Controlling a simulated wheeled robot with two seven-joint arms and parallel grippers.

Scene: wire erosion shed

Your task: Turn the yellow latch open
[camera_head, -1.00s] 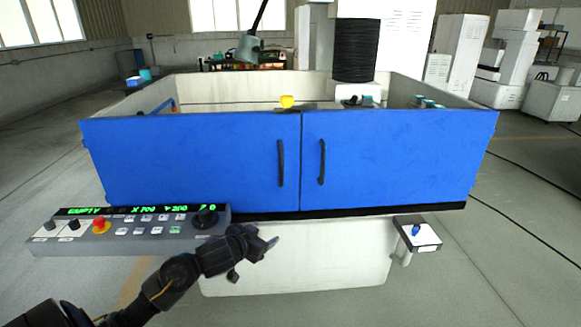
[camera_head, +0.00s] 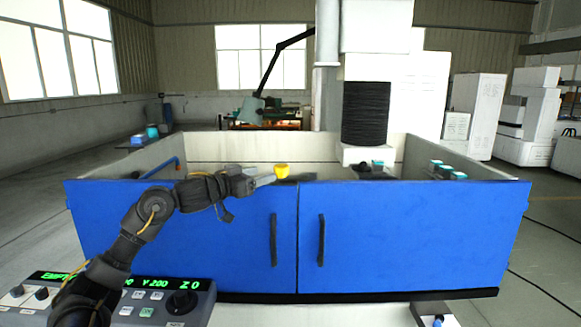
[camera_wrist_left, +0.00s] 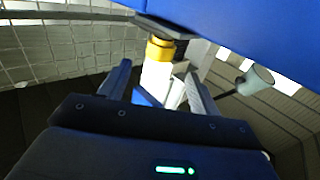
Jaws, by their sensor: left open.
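The yellow latch (camera_head: 282,170) is a small yellow knob at the top edge of the blue doors, near the seam between them. My left gripper (camera_head: 262,180) is at the top of the left door, its fingertips just left of the latch. In the left wrist view the latch (camera_wrist_left: 160,48) lies ahead, in line with the gap between the two open fingers (camera_wrist_left: 160,85). Nothing is held. I cannot tell whether the fingers touch the latch. The right gripper is not in view.
Two blue doors (camera_head: 400,230) with dark vertical handles (camera_head: 321,240) close the tank front. A control panel (camera_head: 165,298) with green digits stands at lower left. A black bellows column (camera_head: 365,112) rises behind the doors. A jointed lamp (camera_head: 252,106) hangs at the back.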

